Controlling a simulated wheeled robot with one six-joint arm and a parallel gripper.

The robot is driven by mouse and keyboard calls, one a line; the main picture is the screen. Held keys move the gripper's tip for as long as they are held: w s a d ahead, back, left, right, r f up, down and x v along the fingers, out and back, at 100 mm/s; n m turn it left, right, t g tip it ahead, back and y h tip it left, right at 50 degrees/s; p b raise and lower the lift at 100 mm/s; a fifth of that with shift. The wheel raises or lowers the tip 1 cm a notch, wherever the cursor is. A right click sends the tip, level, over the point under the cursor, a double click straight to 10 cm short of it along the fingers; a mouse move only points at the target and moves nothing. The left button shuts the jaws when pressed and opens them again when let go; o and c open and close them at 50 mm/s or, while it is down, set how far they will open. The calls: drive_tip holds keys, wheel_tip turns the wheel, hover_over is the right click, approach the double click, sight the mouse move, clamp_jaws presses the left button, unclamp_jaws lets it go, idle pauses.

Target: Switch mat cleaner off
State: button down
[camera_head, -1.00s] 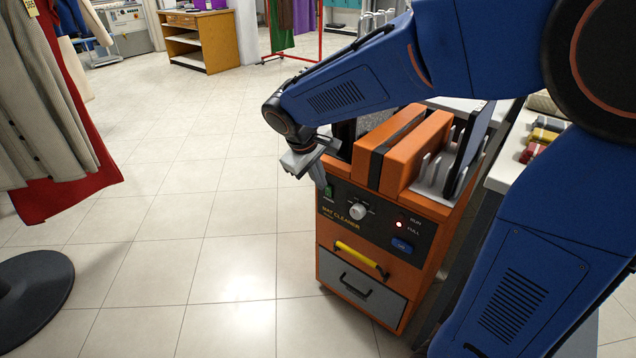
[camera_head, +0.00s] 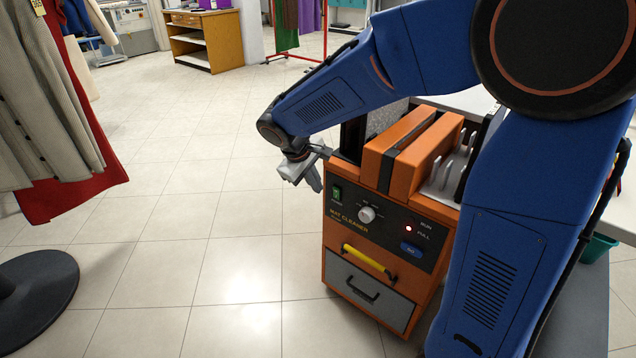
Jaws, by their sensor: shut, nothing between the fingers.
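The mat cleaner (camera_head: 347,213) is an orange cabinet with a dark front panel, standing on the tiled floor. A green switch (camera_head: 336,193) sits at the panel's upper left. Next to it are a pale round knob (camera_head: 366,214), a lit red light (camera_head: 408,229) and a blue button (camera_head: 411,249). Below are a yellow handle (camera_head: 369,263) and a grey drawer (camera_head: 368,292). My gripper (camera_head: 317,184) is shut and empty, pointing down just left of the cabinet's upper left front corner, near the green switch. It appears apart from the switch.
Garments (camera_head: 55,110) hang at the left above a round black stand base (camera_head: 36,295). A grey-topped table stands behind and right of the cleaner, partly hidden by my arm. A wooden shelf unit (camera_head: 205,40) is at the back. The floor left of the cleaner is clear.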

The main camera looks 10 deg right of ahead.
sight(336, 193)
drive_tip(key=shift+w+d+f, duration=0.7)
drive_tip(key=shift+d+f, duration=0.25)
drive_tip(key=shift+f, duration=0.1)
drive_tip(key=shift+w+d+f, duration=0.7)
drive_tip(key=shift+d+f, duration=0.3)
drive_tip(key=shift+f, duration=0.05)
drive_tip(key=shift+w+d+f, duration=0.7)
drive_tip(key=shift+d+f, duration=0.25)
drive_tip(key=shift+f, duration=0.1)
drive_tip(key=shift+w+d+r, duration=0.1)
drive_tip(key=shift+w+d, duration=0.1)
drive_tip(key=shift+d, duration=0.1)
drive_tip(key=shift+a+r, duration=0.1)
drive_tip(key=shift+r, duration=0.65)
